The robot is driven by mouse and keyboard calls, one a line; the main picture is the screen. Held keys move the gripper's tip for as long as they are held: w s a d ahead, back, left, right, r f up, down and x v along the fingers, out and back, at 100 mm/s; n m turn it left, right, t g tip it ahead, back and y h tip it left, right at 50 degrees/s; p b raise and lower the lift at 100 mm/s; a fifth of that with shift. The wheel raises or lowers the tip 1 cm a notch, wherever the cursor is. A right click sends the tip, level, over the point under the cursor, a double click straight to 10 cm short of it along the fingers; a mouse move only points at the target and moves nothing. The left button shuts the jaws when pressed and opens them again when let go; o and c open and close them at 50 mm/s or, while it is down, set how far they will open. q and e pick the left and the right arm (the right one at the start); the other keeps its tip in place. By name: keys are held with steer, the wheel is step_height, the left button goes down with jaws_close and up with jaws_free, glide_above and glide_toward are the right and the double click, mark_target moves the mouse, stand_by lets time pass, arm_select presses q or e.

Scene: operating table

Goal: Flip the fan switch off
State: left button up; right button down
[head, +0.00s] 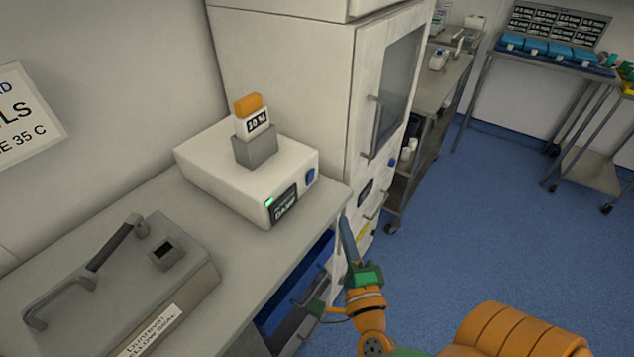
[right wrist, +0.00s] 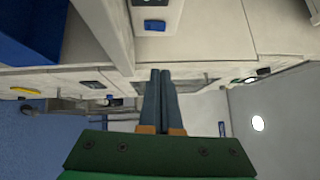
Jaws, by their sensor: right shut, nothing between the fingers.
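A white box-shaped device (head: 220,165) stands on the grey counter beside the tall cabinet. On its right-hand face is a blue switch (head: 310,176), and near it a dark label panel with a lit green light (head: 269,201). I cannot read whether this is the fan switch or which way it is set. In the right wrist view a blue switch (right wrist: 155,26) shows on a pale face beyond the fingertips. My right gripper (head: 344,222) is shut and empty, below and right of the device near the counter edge, apart from the switch. My left gripper is out of view.
A bottle with an orange cap (head: 249,103) stands in a grey holder on the device. A grey lidded unit (head: 135,285) is on the counter at left. The tall white cabinet (head: 290,60) with a handle stands behind. Blue floor is open at right.

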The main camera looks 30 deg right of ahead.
steer(key=p, duration=0.2)
glide_toward(314, 171)
steer(key=d, duration=0.2)
steer(key=w+d, duration=0.1)
steer(key=d, duration=0.1)
steer(key=w, duration=0.2)
steer(key=w+a, duration=0.1)
steer(key=shift+w+p, duration=0.35)
steer(key=shift+w, duration=0.05)
steer(key=shift+w+a, duration=0.2)
steer(key=shift+w, duration=0.2)
steer(key=shift+r, duration=0.15)
steer(key=shift+w+r, duration=0.1)
steer(key=shift+w, duration=0.05)
steer(key=shift+a, duration=0.1)
